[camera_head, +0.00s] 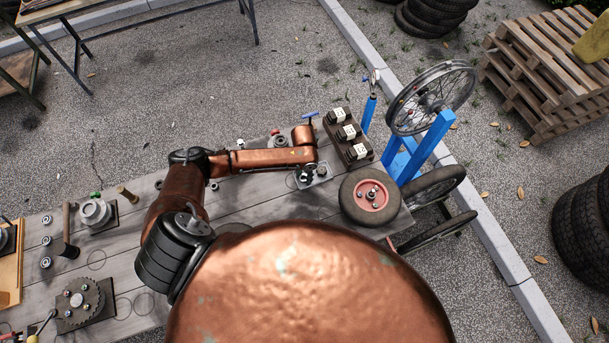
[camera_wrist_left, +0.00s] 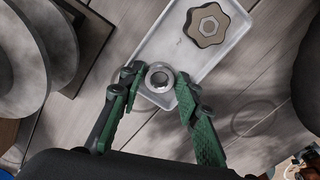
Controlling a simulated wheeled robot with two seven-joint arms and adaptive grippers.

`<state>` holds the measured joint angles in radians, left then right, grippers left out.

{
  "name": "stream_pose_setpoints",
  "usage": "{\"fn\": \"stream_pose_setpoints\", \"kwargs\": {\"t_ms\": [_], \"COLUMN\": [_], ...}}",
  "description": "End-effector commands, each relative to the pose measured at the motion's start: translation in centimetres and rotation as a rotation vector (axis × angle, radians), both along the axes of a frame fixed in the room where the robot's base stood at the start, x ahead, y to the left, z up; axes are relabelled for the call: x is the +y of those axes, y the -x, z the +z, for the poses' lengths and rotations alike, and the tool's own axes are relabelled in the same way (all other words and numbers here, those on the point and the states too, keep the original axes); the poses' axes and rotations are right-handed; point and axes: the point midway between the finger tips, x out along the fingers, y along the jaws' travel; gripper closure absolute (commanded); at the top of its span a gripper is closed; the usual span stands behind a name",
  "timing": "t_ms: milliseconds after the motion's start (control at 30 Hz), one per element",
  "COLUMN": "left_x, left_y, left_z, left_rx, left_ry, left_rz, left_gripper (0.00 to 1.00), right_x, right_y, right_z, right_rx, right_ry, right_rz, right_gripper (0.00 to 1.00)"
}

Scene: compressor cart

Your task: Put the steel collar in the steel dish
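The steel dish (camera_wrist_left: 216,62) is a shallow, pale rectangular tray on the grey wooden bench top. In the head view it shows partly (camera_head: 321,180) beneath my left gripper (camera_head: 307,173). The steel collar (camera_wrist_left: 160,77) is a small round metal ring with a dark bore. In the left wrist view it sits between the green fingertips of my left gripper (camera_wrist_left: 161,76), over the near end of the dish. The fingertips appear to close against both its sides. Whether it touches the dish floor I cannot tell. My right gripper is not in view.
A dark star-shaped knob (camera_wrist_left: 207,23) lies in the dish's far end. A pulley (camera_head: 95,212) and a toothed disc (camera_head: 79,300) are at the bench's left.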

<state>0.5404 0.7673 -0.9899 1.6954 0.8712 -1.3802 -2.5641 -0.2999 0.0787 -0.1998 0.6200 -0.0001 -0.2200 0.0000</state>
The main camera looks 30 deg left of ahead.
Motion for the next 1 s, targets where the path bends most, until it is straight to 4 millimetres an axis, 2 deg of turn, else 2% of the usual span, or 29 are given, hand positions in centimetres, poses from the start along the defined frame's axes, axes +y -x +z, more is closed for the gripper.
{"fn": "stream_pose_setpoints", "kwargs": {"t_ms": [267,367,700,833,1000], "left_x": [0.0,0.1,0.0,0.0,0.0], "left_y": [-0.1,-0.2,-0.1,-0.1,0.0], "left_z": [0.7,2.1,9.1,11.0,12.2], "left_rx": [-0.002,-0.004,-0.004,-0.002,0.0], "left_ry": [0.001,0.0,0.0,0.001,-0.001], "left_rz": [0.0,-0.001,-0.002,0.0,0.0], "left_gripper": [0.69,0.69,0.69,0.69,0.69], "right_x": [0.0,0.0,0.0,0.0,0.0], "right_y": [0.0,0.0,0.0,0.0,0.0], "right_z": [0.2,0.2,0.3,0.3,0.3], "right_rx": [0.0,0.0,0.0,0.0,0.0], "right_ry": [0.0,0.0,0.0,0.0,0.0], "right_rz": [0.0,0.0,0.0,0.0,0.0], "right_gripper": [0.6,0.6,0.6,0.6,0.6]}}
